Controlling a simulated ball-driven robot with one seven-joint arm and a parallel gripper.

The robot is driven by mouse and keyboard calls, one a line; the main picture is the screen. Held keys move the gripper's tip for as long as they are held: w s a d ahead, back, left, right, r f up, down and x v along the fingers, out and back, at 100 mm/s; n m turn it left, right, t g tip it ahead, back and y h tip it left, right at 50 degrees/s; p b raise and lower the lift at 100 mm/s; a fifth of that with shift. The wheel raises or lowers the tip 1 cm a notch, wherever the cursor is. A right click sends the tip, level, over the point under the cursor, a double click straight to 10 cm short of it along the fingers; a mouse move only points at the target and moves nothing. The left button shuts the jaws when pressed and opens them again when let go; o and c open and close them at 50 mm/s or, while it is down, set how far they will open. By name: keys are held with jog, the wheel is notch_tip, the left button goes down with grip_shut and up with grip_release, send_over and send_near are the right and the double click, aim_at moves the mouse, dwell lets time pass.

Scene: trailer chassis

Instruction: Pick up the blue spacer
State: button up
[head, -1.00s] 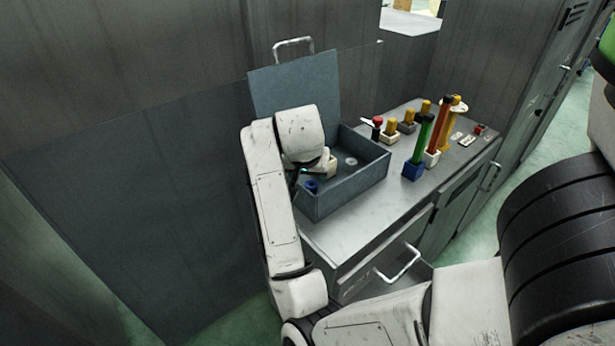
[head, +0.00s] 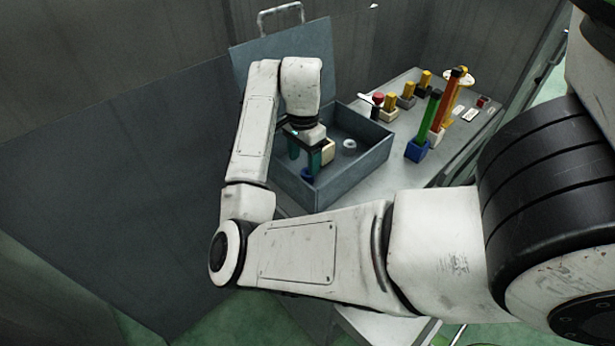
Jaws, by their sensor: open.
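The blue spacer (head: 306,174) lies in the near left part of the open grey box (head: 352,169). Only part of it shows, as my gripper covers the rest. My gripper (head: 304,166) points down into the box with its two dark green fingers apart, one on the left and one on the right, above or around the spacer. I cannot tell whether the fingers touch it. A pale cream block (head: 327,150) is just behind the right finger.
A white ring (head: 349,146) lies farther right in the box. The raised lid (head: 285,56) stands behind my wrist. Right of the box are a blue holder (head: 417,150) with a green rod, an orange rod (head: 446,98) and several yellow-topped pieces.

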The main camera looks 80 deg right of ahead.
jog(key=f, duration=0.3)
jog(key=s+f, duration=0.1)
jog(key=shift+d+f+b, duration=0.25)
jog(key=shift+d+b, duration=0.1)
jog(key=shift+b, duration=0.05)
jog(key=shift+w+f, duration=0.1)
jog(key=shift+f, duration=0.4)
jog(key=shift+c, duration=0.4)
grip_shut()
